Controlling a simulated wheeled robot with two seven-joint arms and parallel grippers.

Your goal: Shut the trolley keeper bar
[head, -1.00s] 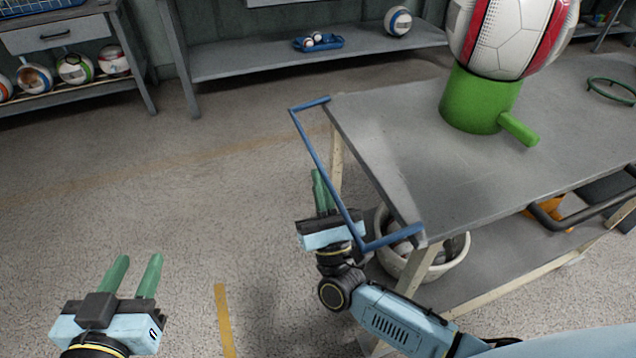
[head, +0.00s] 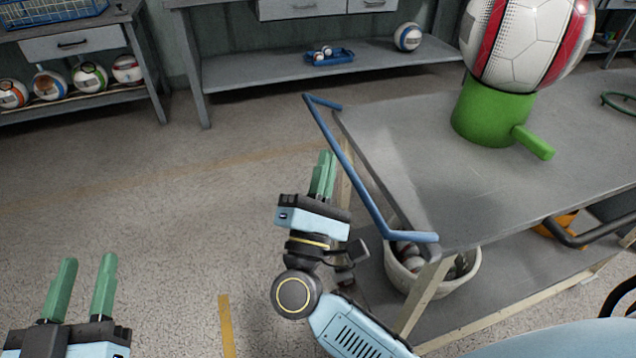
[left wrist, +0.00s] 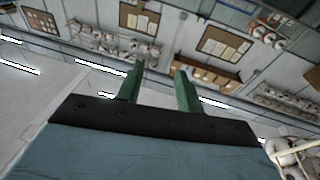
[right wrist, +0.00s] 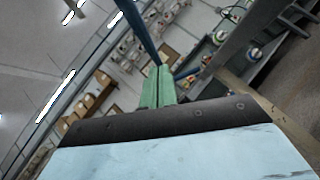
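The blue keeper bar (head: 343,160) is a U-shaped rail on the left end of the grey trolley (head: 480,200). It stands out from the trolley end, with its long side away from the trolley's edge. My right gripper (head: 323,172) is just left of the bar, its fingers close together and empty. In the right wrist view, the bar (right wrist: 147,30) passes just beyond the fingertips (right wrist: 157,80); I cannot tell whether they touch. My left gripper (head: 82,285) is at lower left, open and empty, well away from the trolley; its spread fingers show in the left wrist view (left wrist: 158,85).
A green stand (head: 487,112) holds a large red and white ball (head: 525,45) on the trolley top. A white bucket of balls (head: 455,285) sits on the lower shelf. Benches with balls (head: 330,75) line the back. The floor left of the trolley is clear.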

